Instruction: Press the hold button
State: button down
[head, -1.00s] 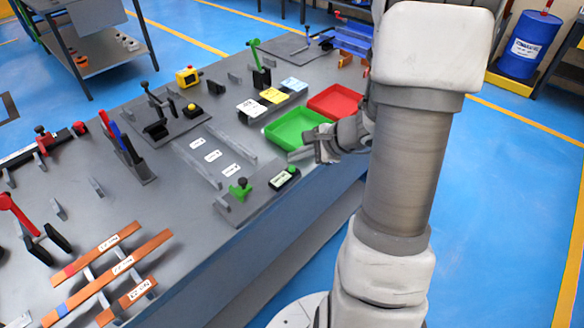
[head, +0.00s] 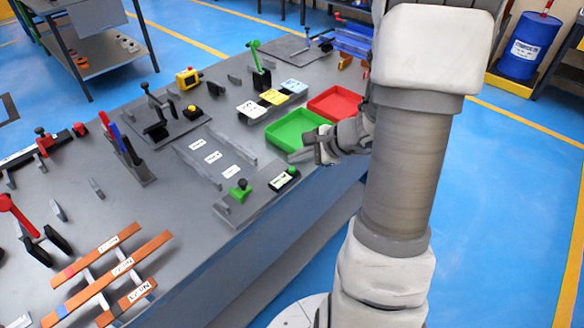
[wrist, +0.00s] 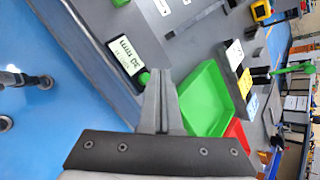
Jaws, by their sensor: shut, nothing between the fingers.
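A small dark box (head: 284,180) with a pale display and a round green button (head: 292,171) sits near the bench's front edge. The button also shows in the wrist view (wrist: 144,78), just left of my fingertips. A yellow button (head: 192,108) stands on a dark plate farther back. I cannot read which button is marked hold. My gripper (head: 304,155) is shut and empty, by the near edge of the green tray, right of and beyond the display box. In the wrist view the closed fingers (wrist: 160,74) point at the bench, apart from the green button.
The green tray (head: 270,133) and red tray (head: 355,96) lie beside my gripper. A green knob (head: 240,186) stands left of the display box. A yellow box with a red button (head: 188,79), levers and copper bars (head: 108,274) occupy the bench elsewhere.

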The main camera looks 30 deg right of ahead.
jog(key=shift+f, duration=0.15)
dwell(0.6)
jog(key=shift+f+b, duration=0.3)
jog(key=shift+b, duration=0.35)
jog(key=shift+f+b, duration=0.5)
jog(key=shift+b, duration=0.05)
dwell(0.5)
jog(key=shift+r, duration=0.15)
jog(key=shift+r+p, duration=0.6)
jog(key=shift+r, duration=0.2)
notch_tip(320, 180, up, 5)
jog(key=p, duration=0.3)
jog(key=shift+p, duration=0.3)
dwell(0.6)
